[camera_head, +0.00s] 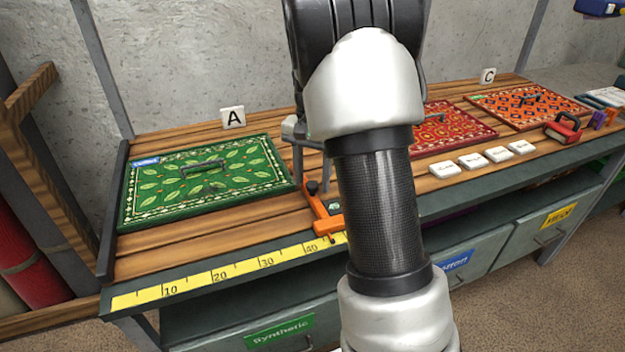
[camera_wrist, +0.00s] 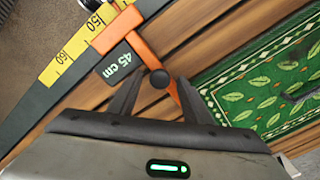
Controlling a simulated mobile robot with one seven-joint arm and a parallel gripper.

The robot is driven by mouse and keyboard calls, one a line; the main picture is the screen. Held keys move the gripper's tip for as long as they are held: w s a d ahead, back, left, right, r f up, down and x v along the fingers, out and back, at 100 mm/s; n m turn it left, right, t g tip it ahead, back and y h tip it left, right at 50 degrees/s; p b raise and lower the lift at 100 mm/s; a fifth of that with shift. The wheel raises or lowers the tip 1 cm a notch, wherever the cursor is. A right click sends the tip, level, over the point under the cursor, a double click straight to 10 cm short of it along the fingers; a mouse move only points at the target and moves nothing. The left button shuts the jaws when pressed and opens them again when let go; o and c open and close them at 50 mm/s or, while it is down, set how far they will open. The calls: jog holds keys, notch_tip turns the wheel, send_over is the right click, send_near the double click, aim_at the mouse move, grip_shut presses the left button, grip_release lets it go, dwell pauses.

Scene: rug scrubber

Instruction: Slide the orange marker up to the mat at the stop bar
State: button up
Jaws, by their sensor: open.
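The orange marker (camera_head: 330,226) is a slide with a black knob (camera_head: 312,187), set across the yellow ruler strip (camera_head: 225,272) just past 40. The wrist view shows the marker (camera_wrist: 117,30) with a "45 cm" label and its knob (camera_wrist: 160,79). The green leaf-patterned mat (camera_head: 205,182) lies to its left, apart from it, its left edge by the dark stop bar (camera_head: 113,215). It also shows in the wrist view (camera_wrist: 255,85). My gripper (camera_wrist: 160,76) is open, fingertips either side of the knob; contact is unclear. My arm hides much of it in the head view.
Two red and orange patterned mats (camera_head: 447,127) (camera_head: 525,104) lie further right on the slatted bench. Several white tiles (camera_head: 472,160) and a red-handled tool (camera_head: 563,127) sit near the front edge. Sign A (camera_head: 233,117) stands behind the green mat. Bare slats lie between marker and green mat.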

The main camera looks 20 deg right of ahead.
jog(key=shift+f, duration=0.1)
jog(key=c, duration=0.9)
jog(key=shift+a+p, duration=0.55)
jog(key=shift+p, duration=0.05)
jog(key=o, duration=0.9)
notch_tip(320, 180, up, 17)
jog(key=p, duration=0.3)
jog(key=shift+r, duration=0.2)
